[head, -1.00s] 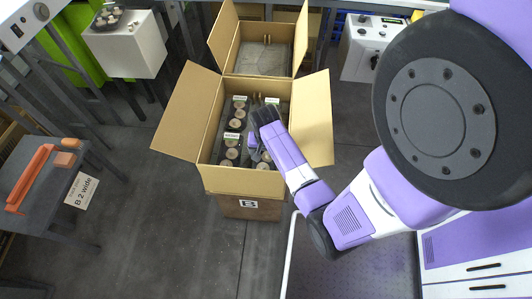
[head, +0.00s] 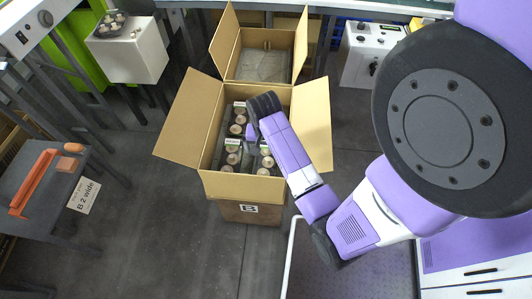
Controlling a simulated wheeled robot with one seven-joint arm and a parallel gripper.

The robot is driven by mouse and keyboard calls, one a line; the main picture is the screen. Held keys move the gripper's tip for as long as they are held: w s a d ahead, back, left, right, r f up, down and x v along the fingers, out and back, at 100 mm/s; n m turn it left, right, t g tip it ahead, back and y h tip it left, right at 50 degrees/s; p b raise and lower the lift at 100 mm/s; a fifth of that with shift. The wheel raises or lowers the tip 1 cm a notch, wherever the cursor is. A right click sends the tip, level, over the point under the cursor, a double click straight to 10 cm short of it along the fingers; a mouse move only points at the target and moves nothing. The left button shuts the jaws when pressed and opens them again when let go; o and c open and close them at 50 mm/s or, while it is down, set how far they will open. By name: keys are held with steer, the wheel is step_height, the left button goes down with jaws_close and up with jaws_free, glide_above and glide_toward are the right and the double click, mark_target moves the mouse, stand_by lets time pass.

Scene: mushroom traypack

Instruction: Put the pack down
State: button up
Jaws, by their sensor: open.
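Mushroom packs sit inside the open cardboard box marked B (head: 250,187). One pack (head: 233,155) shows at the box's left and another pack (head: 265,163) at its right, both with brown round mushrooms and pale labels. My gripper (head: 250,134) is over the box, above the packs, with its black wrist at the box's right middle. The fingers are mostly hidden by the wrist and are small in this view. It is open, and no pack is seen held in it. Part of the packs is hidden beneath my arm.
A second open box (head: 264,64) stands behind, with its flaps up. A white stand (head: 128,58) with a mushroom tray is at the back left. A grey table (head: 45,195) with an orange tool stands at the left. Box flaps stick out left and right.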

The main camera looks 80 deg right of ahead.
steer(key=shift+a+r, duration=0.15)
steer(key=shift+r, duration=0.55)
steer(key=shift+a+r, duration=0.1)
steer(key=shift+r, duration=0.55)
